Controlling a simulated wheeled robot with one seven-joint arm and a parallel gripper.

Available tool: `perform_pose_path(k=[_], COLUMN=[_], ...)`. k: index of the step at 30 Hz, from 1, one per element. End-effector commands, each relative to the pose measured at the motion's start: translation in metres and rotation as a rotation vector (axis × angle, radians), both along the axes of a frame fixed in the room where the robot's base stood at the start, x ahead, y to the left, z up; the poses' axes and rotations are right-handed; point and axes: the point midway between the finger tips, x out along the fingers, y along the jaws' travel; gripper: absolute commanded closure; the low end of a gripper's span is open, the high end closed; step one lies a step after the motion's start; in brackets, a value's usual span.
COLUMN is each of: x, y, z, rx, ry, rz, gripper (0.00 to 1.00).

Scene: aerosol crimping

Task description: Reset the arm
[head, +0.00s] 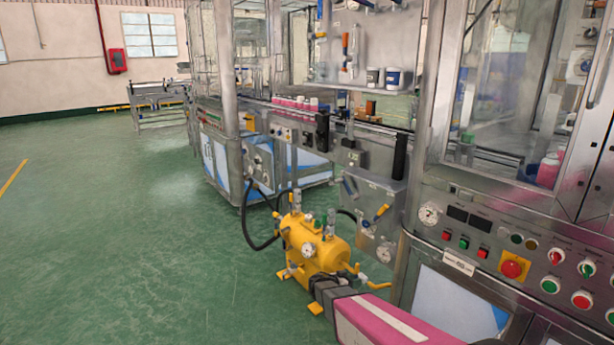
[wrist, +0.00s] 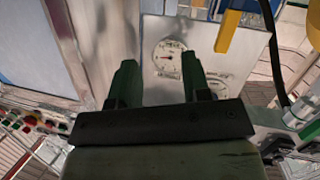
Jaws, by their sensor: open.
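My gripper (wrist: 157,72) shows in the wrist view as two dark green fingers on a black mount. The fingers stand well apart, and nothing is held between them. Behind the gap is a metal panel (wrist: 152,30) with a round dial gauge (wrist: 168,55). How far the panel is from the fingertips I cannot tell. In the head view, a pink and grey part at the bottom right seems to be my arm; my fingers cannot be made out there.
A yellow tank (head: 318,246) with hoses stands on the green floor beside the machine line. A control panel (head: 490,235) with buttons and a red emergency stop (head: 512,268) is at the right. A yellow bar (wrist: 228,31) shows near the right finger. The floor at left (head: 110,240) is clear.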

Motion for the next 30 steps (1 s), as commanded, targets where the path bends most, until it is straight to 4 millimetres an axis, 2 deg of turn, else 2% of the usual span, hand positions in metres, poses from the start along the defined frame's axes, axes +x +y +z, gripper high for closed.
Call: perform_pose_path(k=[1, 4, 11, 15, 21, 25, 30], x=[-0.018, -0.044, -0.103, -0.137, -0.177, -0.192, -0.199], y=[-0.011, -0.025, -0.036, -0.031, -0.011, 0.002, 0.012], z=[0.013, 0.025, 0.052, 0.070, 0.102, 0.119, 0.132], rx=[0.033, 0.116, 0.370, 0.539, 0.754, 0.837, 0.880], ry=[0.080, 0.258, 0.638, 0.819, 0.980, 1.016, 1.025], rz=[-0.028, -0.057, 0.007, 0.140, 0.430, 0.610, 0.743], gripper=[0.56, 0.56, 0.56, 0.56, 0.56, 0.56, 0.56])
